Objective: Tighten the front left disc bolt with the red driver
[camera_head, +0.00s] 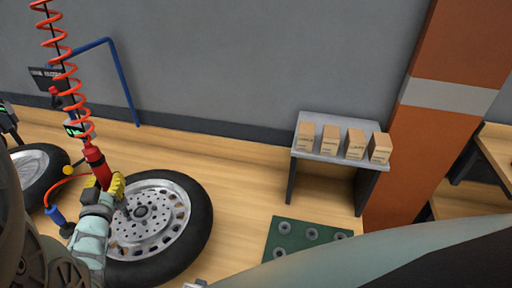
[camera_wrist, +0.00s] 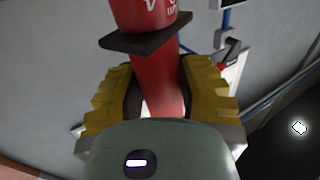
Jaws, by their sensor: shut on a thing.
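The red driver (camera_head: 96,162) hangs from a red coiled hose in the head view. My gripper (camera_head: 108,187) is shut on it, and yellow finger pads clasp both sides of its red body (camera_wrist: 156,75) in the wrist view. The driver is over the left part of a wheel with a brake disc (camera_head: 155,222). The disc is grey and drilled, with a dark hub in the middle. My arm hides the wheel's left side. The driver's tip and the front left bolt cannot be made out.
A grey side table (camera_head: 341,158) holds several small cardboard boxes. An orange pillar (camera_head: 435,110) stands at right. Another wheel (camera_head: 35,170) and a blue tool (camera_head: 60,217) are at far left.

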